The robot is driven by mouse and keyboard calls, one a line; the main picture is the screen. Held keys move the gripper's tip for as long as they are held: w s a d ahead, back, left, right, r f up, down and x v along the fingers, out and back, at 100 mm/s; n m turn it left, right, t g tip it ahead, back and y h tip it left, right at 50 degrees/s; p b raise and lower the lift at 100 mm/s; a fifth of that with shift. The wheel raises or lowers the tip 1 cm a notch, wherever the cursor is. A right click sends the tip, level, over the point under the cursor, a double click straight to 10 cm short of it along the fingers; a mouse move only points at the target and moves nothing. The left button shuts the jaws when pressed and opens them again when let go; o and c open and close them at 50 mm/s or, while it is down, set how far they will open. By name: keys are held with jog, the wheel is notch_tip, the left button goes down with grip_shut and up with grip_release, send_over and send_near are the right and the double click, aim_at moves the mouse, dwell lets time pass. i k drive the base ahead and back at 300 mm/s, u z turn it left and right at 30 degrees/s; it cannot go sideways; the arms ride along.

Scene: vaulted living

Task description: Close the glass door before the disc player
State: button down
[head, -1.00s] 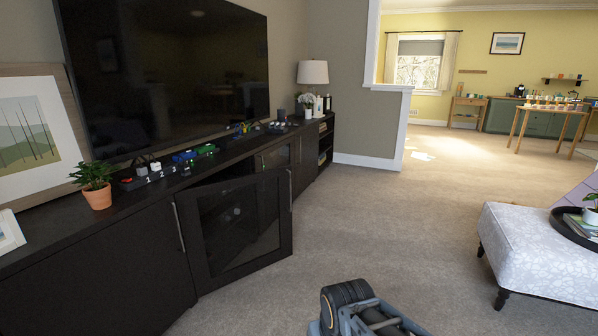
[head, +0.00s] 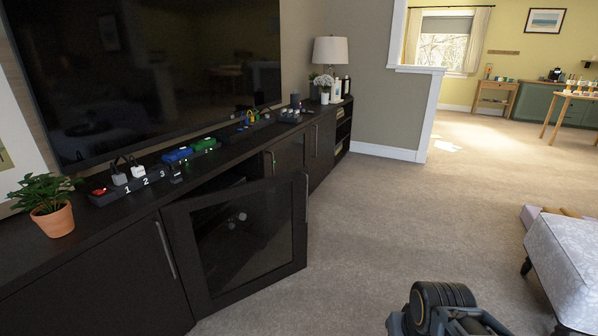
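The glass door (head: 243,243) is a dark-framed cabinet door in the long black media console (head: 95,265). It stands swung open into the room, with its handle (head: 307,197) on its far right edge. The compartment behind it is mostly hidden by the door, and I cannot make out the disc player clearly. A dark arm part of mine shows at the bottom right, in front of and to the right of the door, apart from it. My gripper's fingers do not show.
A large TV (head: 140,75) stands on the console behind a numbered power strip (head: 130,185) and a potted plant (head: 52,205). A patterned ottoman (head: 567,262) is at the right. Open carpet (head: 400,215) lies between the console and the ottoman.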

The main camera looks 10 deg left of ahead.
aim_at(176, 216)
jog(key=u, duration=0.55)
jog(key=i, duration=0.85)
jog(key=u, duration=0.85)
